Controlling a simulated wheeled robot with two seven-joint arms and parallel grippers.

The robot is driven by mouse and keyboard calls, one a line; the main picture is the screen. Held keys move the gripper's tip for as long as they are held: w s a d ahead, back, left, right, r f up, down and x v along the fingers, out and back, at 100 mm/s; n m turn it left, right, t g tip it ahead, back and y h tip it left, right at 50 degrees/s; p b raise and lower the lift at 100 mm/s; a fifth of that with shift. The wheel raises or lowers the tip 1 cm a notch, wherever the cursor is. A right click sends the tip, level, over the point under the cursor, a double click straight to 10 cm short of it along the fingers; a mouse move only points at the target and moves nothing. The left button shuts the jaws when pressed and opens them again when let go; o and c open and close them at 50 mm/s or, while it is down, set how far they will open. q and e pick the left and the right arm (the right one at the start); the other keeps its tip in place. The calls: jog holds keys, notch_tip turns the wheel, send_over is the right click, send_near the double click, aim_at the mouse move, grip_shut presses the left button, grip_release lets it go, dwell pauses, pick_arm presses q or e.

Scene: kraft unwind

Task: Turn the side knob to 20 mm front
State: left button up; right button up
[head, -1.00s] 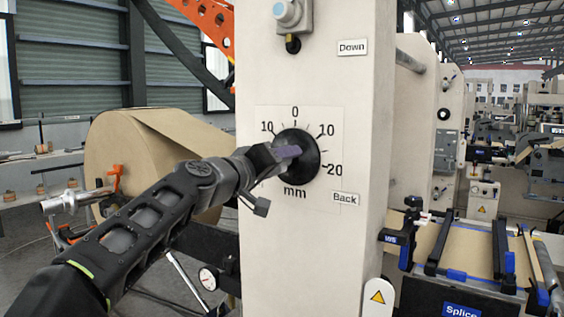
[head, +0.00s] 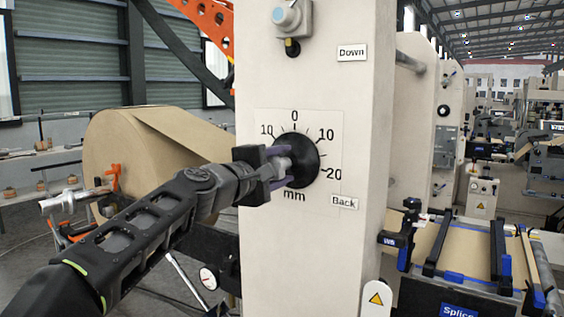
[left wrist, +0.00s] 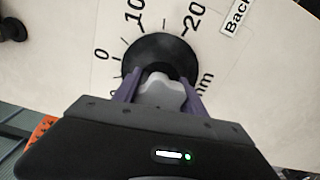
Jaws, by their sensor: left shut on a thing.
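The side knob is a round black dial (head: 309,160) on a cream machine column. Its printed scale (head: 330,122) shows 0 at the top, 10 on either side, a 20 mark at lower right and "mm" below. My left gripper (head: 281,164) comes in from the left, its purple fingers shut around the knob's grey grip. In the left wrist view, the grey grip (left wrist: 162,92) sits between both fingers (left wrist: 162,98), with the black dial (left wrist: 160,50) behind. The gripper hides part of the dial, and I cannot read the knob's setting. My right gripper is not in view.
A "Back" label (head: 344,201) is below right of the dial, and a "Down" label (head: 352,52) above it. A brown paper roll (head: 130,150) stands behind my left arm. A splice table (head: 465,250) is at right.

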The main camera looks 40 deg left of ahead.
pick_arm(q)
jog(key=n+p, duration=0.1)
jog(key=n, duration=0.2)
jog(key=shift+n, duration=0.3)
dwell(0.4)
jog(key=o, duration=1.4)
jog(key=shift+c, duration=0.2)
jog(key=shift+s, duration=0.15)
jog(key=s+b, duration=0.1)
jog(key=s, duration=0.6)
jog(key=shift+s, duration=0.3)
